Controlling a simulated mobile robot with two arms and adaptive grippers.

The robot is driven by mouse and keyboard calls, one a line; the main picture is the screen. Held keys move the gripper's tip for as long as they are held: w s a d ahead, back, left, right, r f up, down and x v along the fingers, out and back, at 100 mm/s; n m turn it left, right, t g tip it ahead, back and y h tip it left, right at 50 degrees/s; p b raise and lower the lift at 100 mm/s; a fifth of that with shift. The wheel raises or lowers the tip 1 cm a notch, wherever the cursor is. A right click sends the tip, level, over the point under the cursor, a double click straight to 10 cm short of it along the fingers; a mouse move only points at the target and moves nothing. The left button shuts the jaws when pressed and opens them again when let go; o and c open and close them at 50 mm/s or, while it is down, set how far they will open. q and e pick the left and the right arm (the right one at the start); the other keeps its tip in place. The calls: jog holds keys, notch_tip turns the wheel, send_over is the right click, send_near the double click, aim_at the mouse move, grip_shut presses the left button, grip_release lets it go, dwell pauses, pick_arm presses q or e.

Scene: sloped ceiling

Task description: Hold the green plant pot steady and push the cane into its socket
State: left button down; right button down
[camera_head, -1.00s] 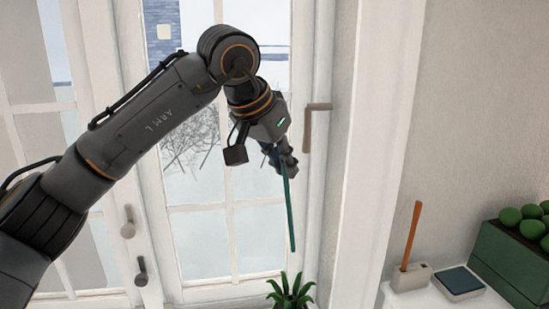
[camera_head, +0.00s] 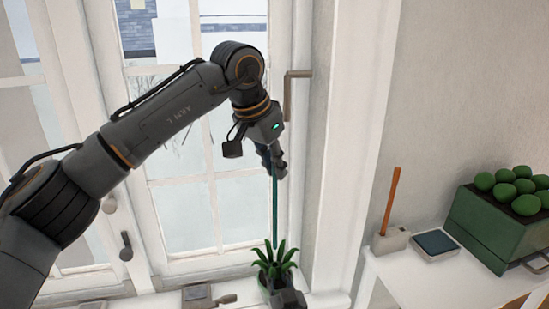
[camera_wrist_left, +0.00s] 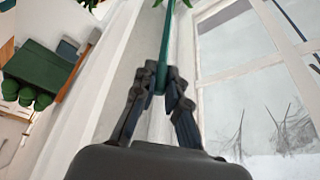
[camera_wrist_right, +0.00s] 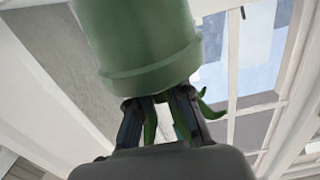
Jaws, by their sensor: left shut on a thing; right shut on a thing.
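The cane (camera_head: 275,208) is a thin dark teal rod, nearly upright, with its lower end at the tops of the plant's leaves (camera_head: 273,262). My left gripper (camera_head: 272,162) is shut on its upper part; the left wrist view shows the cane (camera_wrist_left: 165,48) between the fingers (camera_wrist_left: 161,88). The green plant pot (camera_wrist_right: 145,45) fills the top of the right wrist view. My right gripper (camera_wrist_right: 157,102) is shut on it at the rim, with leaves hanging around the fingers. In the head view, my right gripper (camera_head: 287,299) covers much of the pot. The socket is hidden.
A glazed white door or window (camera_head: 215,180) with a handle (camera_head: 291,95) stands behind. At right, a white shelf (camera_head: 430,285) holds a block with an orange stick (camera_head: 391,200), a dark-topped tray (camera_head: 436,243) and a green planter (camera_head: 490,230) with round plants.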

pick_arm(q)
send_over(274, 203)
jog(key=shift+w+f, duration=0.1)
jog(key=shift+f, duration=1.95)
jog(key=shift+f, duration=2.85)
jog(key=c, duration=1.3)
grip_release()
jog(key=v, duration=1.2)
